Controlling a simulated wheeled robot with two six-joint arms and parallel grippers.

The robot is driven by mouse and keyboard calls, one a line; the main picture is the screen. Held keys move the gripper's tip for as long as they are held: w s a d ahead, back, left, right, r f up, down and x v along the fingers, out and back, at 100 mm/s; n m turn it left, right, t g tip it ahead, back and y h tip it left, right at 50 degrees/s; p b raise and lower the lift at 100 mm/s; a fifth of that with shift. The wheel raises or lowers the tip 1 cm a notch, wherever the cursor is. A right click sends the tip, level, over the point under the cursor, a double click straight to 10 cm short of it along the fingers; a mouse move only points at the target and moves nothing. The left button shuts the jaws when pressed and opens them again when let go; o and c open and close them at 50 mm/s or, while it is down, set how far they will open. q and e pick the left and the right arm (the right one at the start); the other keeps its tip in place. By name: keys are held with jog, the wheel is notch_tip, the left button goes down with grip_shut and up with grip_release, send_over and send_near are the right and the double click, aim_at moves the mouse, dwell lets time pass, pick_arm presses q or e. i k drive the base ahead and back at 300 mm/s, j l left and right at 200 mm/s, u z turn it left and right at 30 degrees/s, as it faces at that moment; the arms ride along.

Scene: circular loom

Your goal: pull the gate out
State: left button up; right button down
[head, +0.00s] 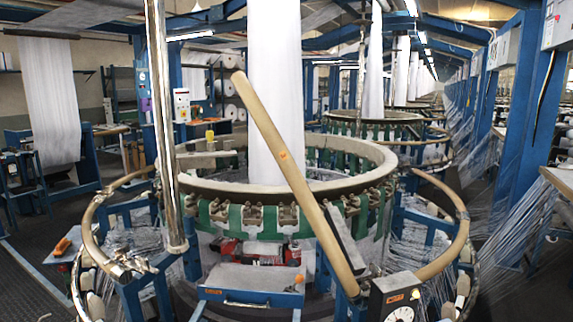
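No part is plainly marked as the gate, and I cannot tell for sure which part it is. A long tan bar (290,170) with orange stickers stands tilted in front of the circular loom, its upper end to the left and its lower end near a black dial box. A low blue-edged panel (252,278) with a grey top and a front handle sits at the front of the loom. The loom's ring (355,172) has green and grey parts beneath it. Neither of my grippers is in view.
Curved tan rails stand at left (88,235) and right (462,225). A shiny upright pole (160,110) rises at left. The dial box (398,297) is at the front right. White fabric (275,90) hangs above the loom. Dark floor (28,290) shows at lower left.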

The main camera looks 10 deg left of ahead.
aim_at(234, 285)
jog(key=i+j, duration=0.15)
jog(key=i, duration=0.2)
jog(key=i+j, duration=0.2)
jog(key=i, duration=0.2)
jog(key=i+j+z, duration=0.1)
jog(key=i, duration=0.25)
jog(key=j, duration=0.05)
